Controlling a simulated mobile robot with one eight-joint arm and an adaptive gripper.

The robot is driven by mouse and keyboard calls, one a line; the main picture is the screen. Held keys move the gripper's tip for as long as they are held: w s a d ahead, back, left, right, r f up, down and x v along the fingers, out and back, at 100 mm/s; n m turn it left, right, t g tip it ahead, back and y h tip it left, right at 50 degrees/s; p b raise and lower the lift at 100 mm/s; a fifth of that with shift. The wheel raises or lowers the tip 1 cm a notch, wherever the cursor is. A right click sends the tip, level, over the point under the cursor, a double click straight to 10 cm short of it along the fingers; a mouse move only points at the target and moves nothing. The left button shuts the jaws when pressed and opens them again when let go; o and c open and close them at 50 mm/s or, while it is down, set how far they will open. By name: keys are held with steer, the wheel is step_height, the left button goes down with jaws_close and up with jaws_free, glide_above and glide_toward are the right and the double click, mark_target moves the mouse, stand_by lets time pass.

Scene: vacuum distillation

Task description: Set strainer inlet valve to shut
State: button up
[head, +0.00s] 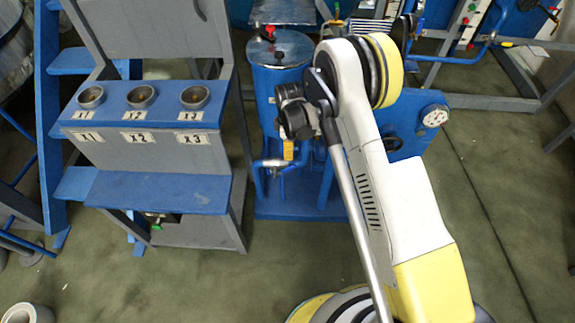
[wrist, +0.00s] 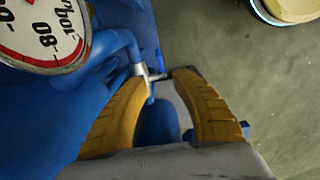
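In the wrist view my gripper (wrist: 162,75) has its two yellow fingers reaching down to a small metallic fitting (wrist: 153,75). This fitting may be the strainer inlet valve, but I cannot identify it surely. It lies between or just beyond the fingertips; I cannot tell whether they touch it. A thin blue strip runs beside it, and a blue pipe (wrist: 118,48) comes in from the left. In the head view a small yellow piece (head: 288,150), probably a finger, shows beside blue piping below my dark wrist. My arm hides much of the area there.
A round pressure gauge (wrist: 42,30) sits close to the left finger. A blue tank (head: 275,82) stands behind my wrist. A grey and blue stand (head: 150,190) with several cups is at left. Green floor (head: 490,200) is open at right.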

mark_target(289, 167)
step_height(289, 167, down, 10)
steer(key=b, duration=0.4)
steer(key=shift+f, duration=0.25)
steer(key=shift+c, duration=0.5)
jaws_close()
